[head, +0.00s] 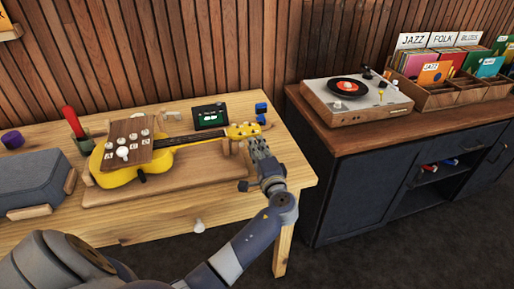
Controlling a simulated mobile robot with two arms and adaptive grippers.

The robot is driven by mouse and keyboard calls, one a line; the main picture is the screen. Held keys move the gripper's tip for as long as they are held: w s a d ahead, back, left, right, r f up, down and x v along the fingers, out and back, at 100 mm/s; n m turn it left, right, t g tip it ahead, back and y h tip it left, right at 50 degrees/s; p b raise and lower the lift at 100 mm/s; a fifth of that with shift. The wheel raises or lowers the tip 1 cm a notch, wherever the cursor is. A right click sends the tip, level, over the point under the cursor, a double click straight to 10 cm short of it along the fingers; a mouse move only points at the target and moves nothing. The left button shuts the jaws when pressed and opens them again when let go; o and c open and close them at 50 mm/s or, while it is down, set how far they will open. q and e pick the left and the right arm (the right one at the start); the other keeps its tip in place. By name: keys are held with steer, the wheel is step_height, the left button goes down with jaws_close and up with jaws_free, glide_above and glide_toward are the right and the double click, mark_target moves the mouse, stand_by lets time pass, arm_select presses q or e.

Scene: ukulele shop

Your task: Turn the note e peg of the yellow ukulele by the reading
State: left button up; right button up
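The yellow ukulele (180,140) lies on a wooden stand board on the table, its neck pointing right and its headstock (243,130) at the right end. Its pegs are too small to tell apart, and no note letters can be read on them. My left gripper (257,146) is at the headstock's near right side, partly in front of it. Whether it touches a peg, or how wide its fingers are, cannot be made out. A dark device with a green display (210,116), perhaps the tuner, stands behind the neck; its reading is illegible. My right gripper is not in view.
A brown board with several pale knobs (127,141) sits over the ukulele's body. A grey case (32,183), a red-handled tool (72,120) and a purple cylinder (13,139) are at left. Small blue blocks (261,108) stand behind the headstock. A cabinet with a turntable (356,100) is at right.

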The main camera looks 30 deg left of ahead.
arm_select(q)
jaws_close()
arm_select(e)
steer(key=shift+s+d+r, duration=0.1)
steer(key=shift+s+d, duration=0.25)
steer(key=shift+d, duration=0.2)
arm_select(q)
steer(key=m+p, duration=0.3)
steer(key=m, duration=0.1)
steer(key=shift+r+m+p, duration=0.15)
steer(key=shift+m+p, duration=0.25)
steer(key=m+p, duration=0.2)
steer(key=m, duration=0.1)
steer(key=shift+m, duration=0.3)
steer(key=shift+m+p, duration=0.6)
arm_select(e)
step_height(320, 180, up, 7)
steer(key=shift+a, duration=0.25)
arm_select(q)
steer(key=shift+f, duration=0.25)
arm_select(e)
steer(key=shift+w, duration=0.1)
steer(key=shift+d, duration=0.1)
arm_select(q)
steer(key=o, duration=0.6)
jaws_free()
steer(key=shift+c, duration=0.2)
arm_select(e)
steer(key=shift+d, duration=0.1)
